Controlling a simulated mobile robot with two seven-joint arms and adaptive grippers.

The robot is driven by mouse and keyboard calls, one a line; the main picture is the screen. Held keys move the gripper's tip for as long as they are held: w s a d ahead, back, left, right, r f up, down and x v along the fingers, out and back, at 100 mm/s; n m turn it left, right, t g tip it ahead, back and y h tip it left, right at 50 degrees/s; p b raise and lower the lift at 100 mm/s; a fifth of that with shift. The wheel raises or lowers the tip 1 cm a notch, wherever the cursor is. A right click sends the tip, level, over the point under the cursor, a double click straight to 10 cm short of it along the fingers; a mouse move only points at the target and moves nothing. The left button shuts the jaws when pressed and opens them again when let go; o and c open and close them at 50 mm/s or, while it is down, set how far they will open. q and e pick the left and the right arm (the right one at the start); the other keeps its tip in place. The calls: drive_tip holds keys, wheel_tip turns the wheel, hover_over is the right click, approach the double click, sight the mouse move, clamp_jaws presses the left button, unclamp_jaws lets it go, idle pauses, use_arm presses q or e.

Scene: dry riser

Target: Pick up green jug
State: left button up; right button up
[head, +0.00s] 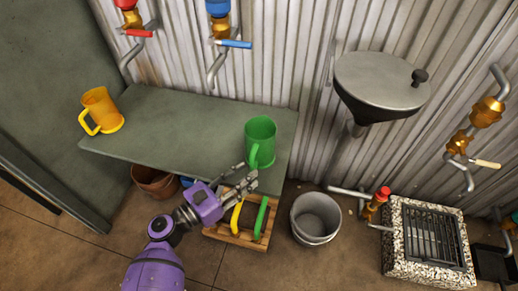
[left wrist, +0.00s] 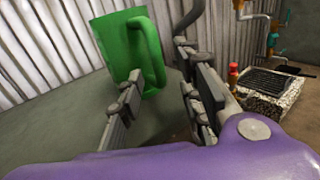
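The green jug (head: 261,141) stands upright on the right part of the grey shelf (head: 180,140), with its handle on the near left side. My left gripper (head: 246,177) is in front of the jug at the shelf's front edge. In the left wrist view the jug (left wrist: 125,45) is just beyond the fingers, and its handle (left wrist: 153,55) shows near the gap between them. The fingers of my left gripper (left wrist: 155,105) are spread apart and nothing is between them. Whether a fingertip touches the jug I cannot tell. My right gripper is not in view.
A yellow jug (head: 101,110) stands at the shelf's left end. Below the shelf are a wooden crate (head: 236,238) with yellow and green items, and a brown pot (head: 154,181). A grey bucket (head: 315,217) stands right. Taps hang on the corrugated wall behind.

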sight(252, 169)
use_arm(q)
drive_tip(key=x, duration=0.3)
drive_tip(key=shift+w+d+f, duration=0.15)
drive_tip(key=shift+w+d, duration=0.05)
drive_tip(key=shift+w, duration=0.05)
clamp_jaws()
